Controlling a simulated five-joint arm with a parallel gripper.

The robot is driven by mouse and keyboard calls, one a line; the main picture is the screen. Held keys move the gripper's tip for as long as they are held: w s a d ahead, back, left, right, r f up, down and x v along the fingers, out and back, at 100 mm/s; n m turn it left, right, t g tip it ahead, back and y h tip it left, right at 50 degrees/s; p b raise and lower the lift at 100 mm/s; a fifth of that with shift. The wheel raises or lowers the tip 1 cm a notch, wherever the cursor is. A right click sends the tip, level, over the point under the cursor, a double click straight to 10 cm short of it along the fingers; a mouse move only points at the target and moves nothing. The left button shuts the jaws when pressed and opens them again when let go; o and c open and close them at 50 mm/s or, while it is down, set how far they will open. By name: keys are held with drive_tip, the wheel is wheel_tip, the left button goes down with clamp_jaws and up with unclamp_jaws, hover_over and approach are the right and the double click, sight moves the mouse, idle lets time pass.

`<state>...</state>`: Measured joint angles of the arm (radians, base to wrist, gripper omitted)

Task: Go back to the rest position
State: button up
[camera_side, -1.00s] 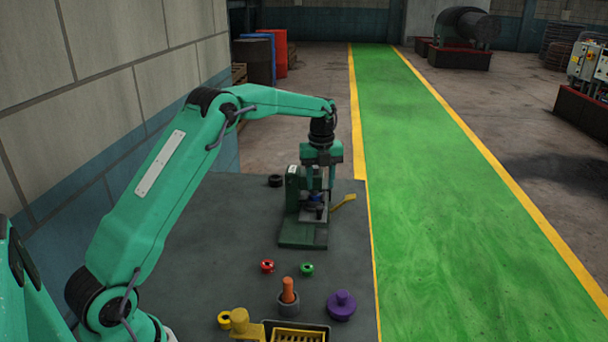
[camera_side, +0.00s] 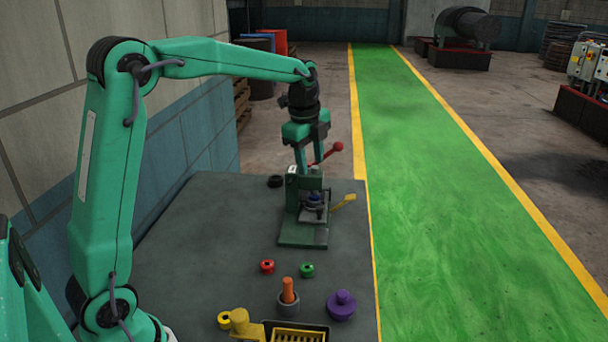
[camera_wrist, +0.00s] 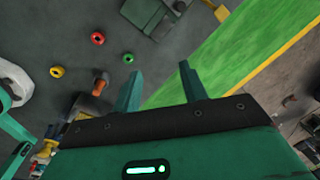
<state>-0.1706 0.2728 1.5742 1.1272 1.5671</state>
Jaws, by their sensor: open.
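My gripper (camera_side: 311,168) is open and empty in the side view. It hangs fingers-down just above and behind the green capstan machine (camera_side: 300,238), which stands near the table's right edge. A red-knobbed lever (camera_side: 338,147) shows beside the fingers; I cannot tell whether they touch it. Part of the machine shows there at the top (camera_wrist: 152,14).
On the grey table (camera_side: 190,240) lie a red ring (camera_side: 267,266), a green ring (camera_side: 306,270), a black ring (camera_side: 275,181) and a yellow ring (camera_side: 224,320). An orange peg (camera_side: 288,290), a purple knob (camera_side: 341,306) and a yellow-slatted tray (camera_side: 300,335) are at the front. A wall stands left.

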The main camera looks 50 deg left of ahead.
drive_tip(key=s+d+r+n+t, duration=0.1)
drive_tip(key=s+d+r+n, duration=0.2)
drive_tip(key=s, duration=0.4)
drive_tip(key=s+d+r+n+t, duration=0.1)
drive_tip(key=s+d+n, duration=0.2)
drive_tip(key=s+n, duration=0.3)
drive_tip(key=s+d+f+n, duration=0.1)
drive_tip(key=s+f+n, duration=0.1)
drive_tip(key=s, duration=0.4)
drive_tip(key=s+d+f+n+t, duration=0.1)
drive_tip(key=s+n, duration=0.4)
drive_tip(key=s, duration=0.1)
drive_tip(key=shift+s+d+f+t, duration=0.15)
drive_tip(key=shift+s+f+t, duration=0.15)
drive_tip(key=shift+s+f, duration=0.1)
